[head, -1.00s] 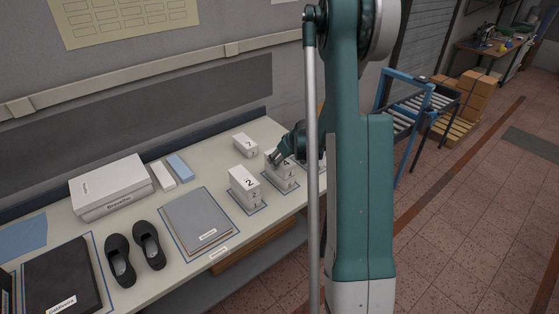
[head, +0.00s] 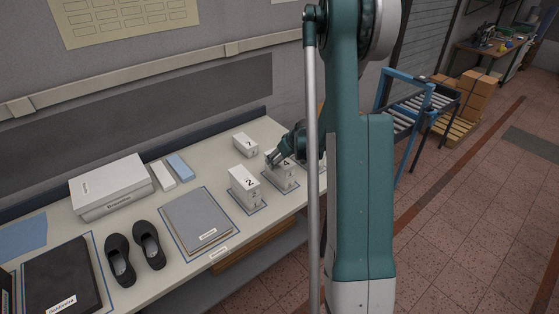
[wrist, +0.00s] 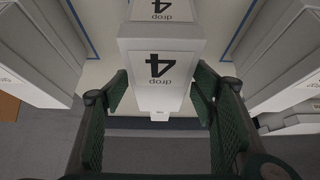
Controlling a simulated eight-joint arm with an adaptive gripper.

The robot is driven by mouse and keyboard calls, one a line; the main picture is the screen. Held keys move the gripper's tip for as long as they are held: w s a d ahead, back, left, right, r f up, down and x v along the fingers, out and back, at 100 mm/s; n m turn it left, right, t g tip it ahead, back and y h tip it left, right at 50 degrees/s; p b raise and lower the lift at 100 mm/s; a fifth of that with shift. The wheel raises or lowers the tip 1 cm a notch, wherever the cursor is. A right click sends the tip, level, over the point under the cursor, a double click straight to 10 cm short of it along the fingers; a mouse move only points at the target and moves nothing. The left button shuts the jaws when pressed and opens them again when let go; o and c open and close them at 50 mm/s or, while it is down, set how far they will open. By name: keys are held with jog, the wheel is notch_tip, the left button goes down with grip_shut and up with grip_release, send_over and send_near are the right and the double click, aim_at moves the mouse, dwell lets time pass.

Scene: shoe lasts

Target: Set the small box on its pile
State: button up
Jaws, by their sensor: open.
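A small white box marked 4 (head: 284,168) stands on its pile on the table, in a blue-outlined area. My gripper (head: 273,159) is at the top of that pile in the head view and partly covers it. In the wrist view the box marked 4 (wrist: 158,72) shows between the two open fingers of my gripper (wrist: 160,95). I cannot tell whether the fingers touch it. A pile with a box marked 2 (head: 246,184) stands to the left. A single small box marked 7 (head: 245,144) stands farther back on the bare table.
Neighbouring piles stand close on both sides in the wrist view. A grey folder stack (head: 196,222), black shoes (head: 148,246), a large white box (head: 108,186) and a blue block (head: 180,166) lie to the left. My arm hides the table's right end.

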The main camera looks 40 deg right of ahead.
jog(key=shift+b+v, duration=0.3)
jog(key=shift+v, duration=5.75)
jog(key=s+a+r, duration=0.4)
jog(key=a+r, duration=0.4)
jog(key=a, duration=0.5)
jog(key=s+a+r, duration=0.4)
jog(key=a+r, duration=0.3)
jog(key=a, duration=0.5)
jog(key=s+a+r, duration=0.3)
jog(key=s+a, duration=1.5)
jog(key=s, duration=0.2)
jog(key=shift+s+t, duration=0.3)
jog(key=shift+s, duration=0.05)
